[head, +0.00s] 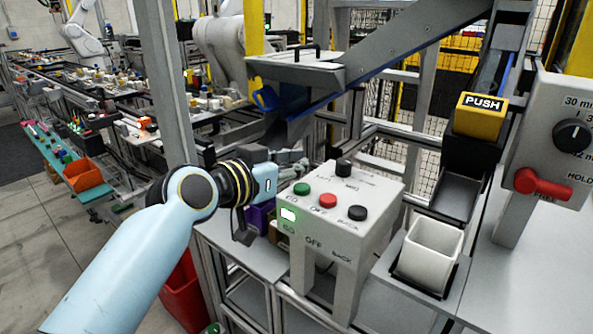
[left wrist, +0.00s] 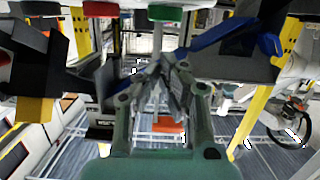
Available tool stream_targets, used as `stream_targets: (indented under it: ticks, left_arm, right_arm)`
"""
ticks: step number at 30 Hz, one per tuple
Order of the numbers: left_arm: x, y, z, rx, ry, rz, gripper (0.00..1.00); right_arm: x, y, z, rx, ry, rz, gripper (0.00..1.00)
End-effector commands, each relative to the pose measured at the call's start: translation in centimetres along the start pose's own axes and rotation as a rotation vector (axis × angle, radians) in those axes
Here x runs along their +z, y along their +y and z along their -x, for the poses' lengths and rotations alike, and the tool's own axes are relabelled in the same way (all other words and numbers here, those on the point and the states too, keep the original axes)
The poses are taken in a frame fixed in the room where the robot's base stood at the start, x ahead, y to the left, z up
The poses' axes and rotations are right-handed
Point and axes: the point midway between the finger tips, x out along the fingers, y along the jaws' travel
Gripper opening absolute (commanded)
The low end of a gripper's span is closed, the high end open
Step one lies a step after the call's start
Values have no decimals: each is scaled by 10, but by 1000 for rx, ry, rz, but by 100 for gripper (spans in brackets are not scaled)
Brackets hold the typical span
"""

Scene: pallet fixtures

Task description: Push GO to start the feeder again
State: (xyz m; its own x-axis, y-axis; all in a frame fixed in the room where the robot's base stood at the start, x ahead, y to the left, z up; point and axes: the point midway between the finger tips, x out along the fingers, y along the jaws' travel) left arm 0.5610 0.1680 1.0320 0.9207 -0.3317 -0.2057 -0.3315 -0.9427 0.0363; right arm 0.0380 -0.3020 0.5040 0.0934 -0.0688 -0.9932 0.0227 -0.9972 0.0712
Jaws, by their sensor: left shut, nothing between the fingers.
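A grey-white control box (head: 350,235) stands at the centre of the head view. Its top carries a green button (head: 301,189), a red button (head: 328,200), a black button (head: 357,213) and a black knob (head: 343,167). A small lit panel with a green rim (head: 288,214) is on its front, above lettering that seems to read GO. My left gripper (head: 298,160) is shut and empty, just behind the green button in the picture, apart from it. In the left wrist view its fingers (left wrist: 168,80) are together; the green button (left wrist: 165,12) shows at the top edge. My right gripper is out of view.
A white bin (head: 430,252) stands right of the box, below a yellow PUSH block (head: 480,115). A grey panel with a red lever (head: 542,184) is at far right. A sloping metal chute (head: 400,45) and frame posts stand behind. A red bin (head: 182,290) is below my arm.

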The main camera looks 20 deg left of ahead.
Motion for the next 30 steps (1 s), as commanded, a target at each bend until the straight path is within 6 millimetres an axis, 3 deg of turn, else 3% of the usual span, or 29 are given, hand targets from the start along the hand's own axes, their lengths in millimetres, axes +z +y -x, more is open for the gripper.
stream_targets:
  ticks: [5, 12, 18, 30]
  left_arm:
    - [1, 0, 46, -1, 2, -5, 0]
    - [-2, -1, 88, -1, 5, -5, 0]
    - [-3, 0, 100, -1, 8, -3, 0]
    - [-4, 0, 100, -1, 9, -2, 0]
  right_arm:
    - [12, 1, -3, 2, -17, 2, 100]
    - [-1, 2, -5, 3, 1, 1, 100]
    - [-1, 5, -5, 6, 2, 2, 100]
    - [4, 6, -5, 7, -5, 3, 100]
